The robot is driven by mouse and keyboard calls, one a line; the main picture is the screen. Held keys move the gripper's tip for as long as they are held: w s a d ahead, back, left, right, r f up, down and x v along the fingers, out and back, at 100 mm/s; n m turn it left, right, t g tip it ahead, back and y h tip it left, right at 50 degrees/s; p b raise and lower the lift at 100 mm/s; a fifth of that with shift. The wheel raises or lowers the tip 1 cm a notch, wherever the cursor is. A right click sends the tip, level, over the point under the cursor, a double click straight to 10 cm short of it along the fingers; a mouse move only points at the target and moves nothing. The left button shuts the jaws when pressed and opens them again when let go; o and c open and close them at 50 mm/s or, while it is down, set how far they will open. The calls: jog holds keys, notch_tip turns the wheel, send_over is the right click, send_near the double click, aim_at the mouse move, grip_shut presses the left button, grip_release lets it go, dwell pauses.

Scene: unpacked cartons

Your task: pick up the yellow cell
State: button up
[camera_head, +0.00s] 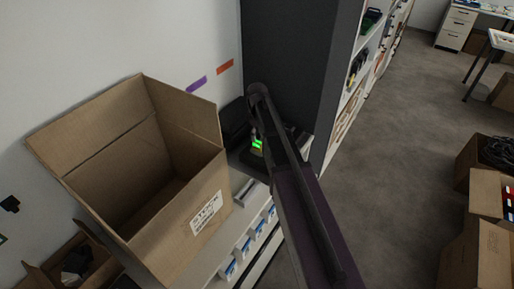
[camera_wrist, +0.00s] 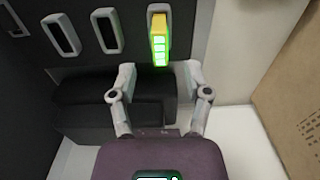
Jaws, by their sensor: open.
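The yellow cell (camera_wrist: 158,27) stands in a slot of a dark panel in the wrist view, with a bright green lit face of several bars. In the head view the same green glow (camera_head: 257,143) shows beside my arm, mostly hidden. My gripper (camera_wrist: 160,72) is open and empty. Its two fingertips lie apart, just below the cell in the picture, one to its left and one to its right. I cannot tell how far the tips are from the cell. My arm hides the gripper in the head view.
Empty light-rimmed slots (camera_wrist: 108,32) lie left of the cell. A dark stepped block (camera_wrist: 85,112) lies behind the fingers. A large open carton (camera_head: 187,221) stands left of my arm. A tall dark cabinet side (camera_head: 290,75) rises behind it. Open floor (camera_head: 410,130) lies to the right.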

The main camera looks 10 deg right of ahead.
aim_at(257, 141)
jog(key=shift+f+b, duration=2.55)
jog(key=shift+f, duration=0.05)
jog(key=shift+c, duration=0.2)
grip_shut()
